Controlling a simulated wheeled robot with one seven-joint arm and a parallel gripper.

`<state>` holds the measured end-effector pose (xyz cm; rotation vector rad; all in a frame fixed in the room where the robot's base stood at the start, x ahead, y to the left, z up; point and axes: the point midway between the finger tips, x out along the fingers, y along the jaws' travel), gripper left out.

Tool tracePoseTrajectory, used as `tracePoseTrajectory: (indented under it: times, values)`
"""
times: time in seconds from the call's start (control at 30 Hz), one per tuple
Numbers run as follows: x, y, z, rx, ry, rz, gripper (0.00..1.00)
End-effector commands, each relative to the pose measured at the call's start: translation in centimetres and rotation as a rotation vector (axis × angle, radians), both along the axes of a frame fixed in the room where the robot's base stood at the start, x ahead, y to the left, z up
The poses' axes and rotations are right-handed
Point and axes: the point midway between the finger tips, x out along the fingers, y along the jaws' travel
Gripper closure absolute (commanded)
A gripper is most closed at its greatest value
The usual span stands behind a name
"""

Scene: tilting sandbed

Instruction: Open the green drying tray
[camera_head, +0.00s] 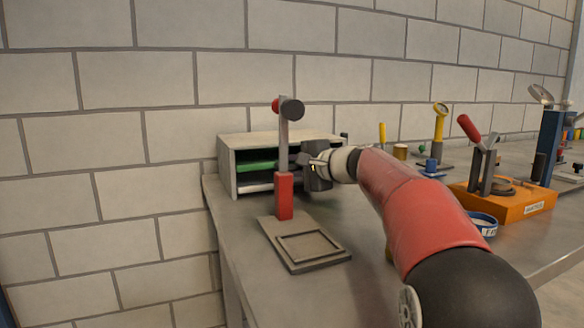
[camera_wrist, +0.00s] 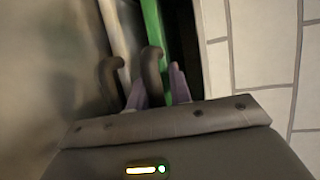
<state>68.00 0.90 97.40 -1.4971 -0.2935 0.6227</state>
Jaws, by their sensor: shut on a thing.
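The green drying tray (camera_head: 258,167) sits in the upper slot of a small grey cabinet (camera_head: 226,172) on the bench. In the wrist view, the tray (camera_wrist: 153,30) is a green strip with a dark curved handle (camera_wrist: 152,66) in front of it. My gripper (camera_wrist: 157,84) has a finger on each side of this handle and is shut on it. In the head view, my gripper (camera_head: 307,168) is at the cabinet's front, hiding part of the trays. The green tray appears to be inside the cabinet; how far it sticks out is hard to tell.
A white tray (camera_head: 257,186) lies below the green one; a second dark handle (camera_wrist: 110,78) is beside my gripper. A red-handled press (camera_head: 285,195) stands close in front of the cabinet. An orange block (camera_head: 513,205) with tools is at the right. A brick wall is behind.

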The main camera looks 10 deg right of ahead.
Motion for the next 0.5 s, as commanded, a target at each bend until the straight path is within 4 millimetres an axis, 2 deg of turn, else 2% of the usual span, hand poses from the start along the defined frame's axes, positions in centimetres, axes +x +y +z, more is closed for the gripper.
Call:
tracePoseTrajectory:
  times: [0.03,0.13,0.23,0.4,0.5]
  values:
    - [-0.3,-0.1,-0.9,-0.005,0.01,0.002,1.0]
    - [-2.0,-0.5,-1.2,-0.007,0.009,0.001,1.0]
    - [-4.8,-1.1,-1.5,-0.008,0.008,-0.001,1.0]
    - [-9.3,-2.0,-1.3,-0.008,0.009,0.0,1.0]
    - [-11.1,-2.3,-1.2,-0.007,0.012,0.002,1.0]
